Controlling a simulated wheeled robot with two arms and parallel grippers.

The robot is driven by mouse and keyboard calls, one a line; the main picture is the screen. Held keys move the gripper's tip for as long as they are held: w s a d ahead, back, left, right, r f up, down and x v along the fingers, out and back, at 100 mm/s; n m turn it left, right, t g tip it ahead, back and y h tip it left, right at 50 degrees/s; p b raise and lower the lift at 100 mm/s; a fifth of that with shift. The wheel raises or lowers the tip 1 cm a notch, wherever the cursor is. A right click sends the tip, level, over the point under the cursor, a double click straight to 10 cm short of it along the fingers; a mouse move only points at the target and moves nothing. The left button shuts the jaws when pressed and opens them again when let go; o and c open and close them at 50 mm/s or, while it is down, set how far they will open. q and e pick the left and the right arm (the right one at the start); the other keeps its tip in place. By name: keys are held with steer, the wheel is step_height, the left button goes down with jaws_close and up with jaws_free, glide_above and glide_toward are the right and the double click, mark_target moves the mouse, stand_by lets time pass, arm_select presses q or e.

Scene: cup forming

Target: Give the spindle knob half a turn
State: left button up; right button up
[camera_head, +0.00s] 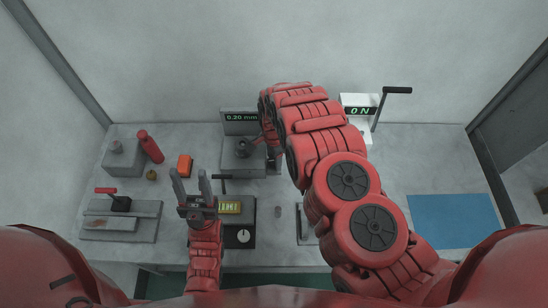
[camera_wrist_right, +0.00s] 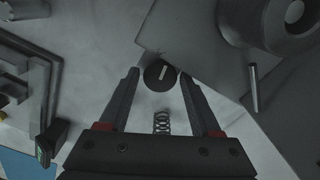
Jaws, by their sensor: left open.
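The spindle knob (camera_wrist_right: 159,75) is a round dark disc with a pale line across its face. It shows in the right wrist view between the fingertips of my right gripper (camera_wrist_right: 160,76). These fingers stand apart on either side of the knob, with a narrow gap showing on each side. In the head view my right arm hides the knob and most of that gripper. A grey unit (camera_head: 243,160) with a "0.20 mm" display (camera_head: 240,117) stands just left of it. My left gripper (camera_head: 189,172) is open and empty, pointing away from me over the bench.

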mark_target(274, 160)
steer(key=shift+o, duration=0.9)
steer(key=shift+r, duration=0.1)
step_height(274, 160, up, 5)
steer(key=shift+r+b, duration=0.2)
steer(key=shift+b, duration=0.8)
step_height(274, 160, up, 12)
steer(key=p, duration=1)
steer(key=shift+f, duration=0.1)
